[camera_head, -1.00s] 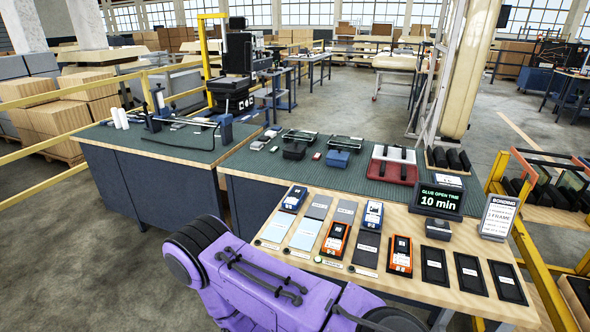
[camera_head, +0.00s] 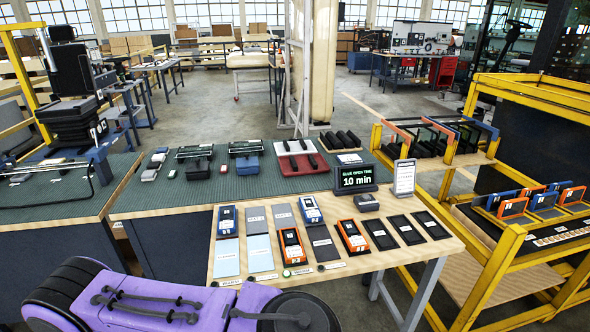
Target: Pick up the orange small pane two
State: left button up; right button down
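Several small framed panes stand on the lower shelf of the yellow trolley at the right in the head view. Orange ones are a front left orange pane (camera_head: 512,207), a right orange pane (camera_head: 573,195) and a partly hidden rear orange pane (camera_head: 531,192). Blue-framed panes, such as a middle blue pane (camera_head: 543,202), stand among them. I cannot tell which orange pane is number two. A larger orange-edged pane (camera_head: 396,131) stands on the upper shelf. Neither of my grippers is in view.
The yellow trolley (camera_head: 505,252) has posts and rails around its shelves. The wooden-topped bench (camera_head: 415,258) left of it holds orange and blue devices, dark trays and a glue timer (camera_head: 356,178). Bare floor (camera_head: 350,75) lies behind the bench.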

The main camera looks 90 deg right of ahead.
aim_at(293, 250)
jog(key=z, duration=2.45)
